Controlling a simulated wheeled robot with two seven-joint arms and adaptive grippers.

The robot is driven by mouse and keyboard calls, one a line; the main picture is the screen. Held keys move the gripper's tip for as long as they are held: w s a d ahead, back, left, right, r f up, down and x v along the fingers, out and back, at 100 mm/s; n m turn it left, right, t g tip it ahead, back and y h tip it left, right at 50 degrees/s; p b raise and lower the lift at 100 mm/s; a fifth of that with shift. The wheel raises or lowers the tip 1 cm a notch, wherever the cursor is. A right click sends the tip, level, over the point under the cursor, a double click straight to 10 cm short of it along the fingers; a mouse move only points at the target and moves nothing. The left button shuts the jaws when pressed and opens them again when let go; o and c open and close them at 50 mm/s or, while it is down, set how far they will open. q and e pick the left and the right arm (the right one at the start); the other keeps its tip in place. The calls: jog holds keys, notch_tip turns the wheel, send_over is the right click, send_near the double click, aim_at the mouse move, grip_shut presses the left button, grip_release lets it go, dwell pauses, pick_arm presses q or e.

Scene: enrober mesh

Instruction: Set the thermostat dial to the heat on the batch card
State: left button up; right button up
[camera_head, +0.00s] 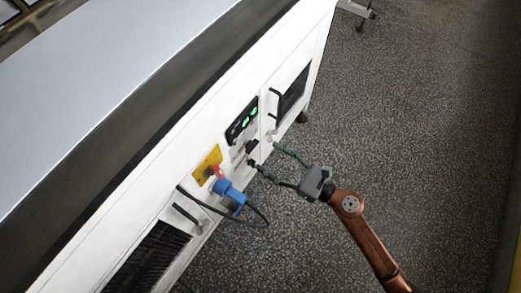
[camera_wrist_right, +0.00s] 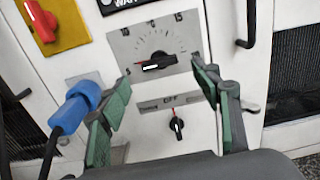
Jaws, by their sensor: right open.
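The thermostat dial (camera_wrist_right: 160,62) is a black knob with a red mark, on a grey plate (camera_wrist_right: 125,45) with a printed scale arc. In the head view the right gripper (camera_head: 266,157) reaches from the right toward the white machine's front (camera_head: 165,185). No batch card can be made out. My left gripper is not in view.
Below the dial is a smaller black switch (camera_wrist_right: 177,126) with a red mark, labelled OFF. Left of it are a blue plug (camera_wrist_right: 82,100) with a cable and a red switch (camera_wrist_right: 40,20) on yellow. A green-lit display (camera_head: 248,118) and black handles are nearby.

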jog(key=v, duration=0.6)
dwell(0.4)
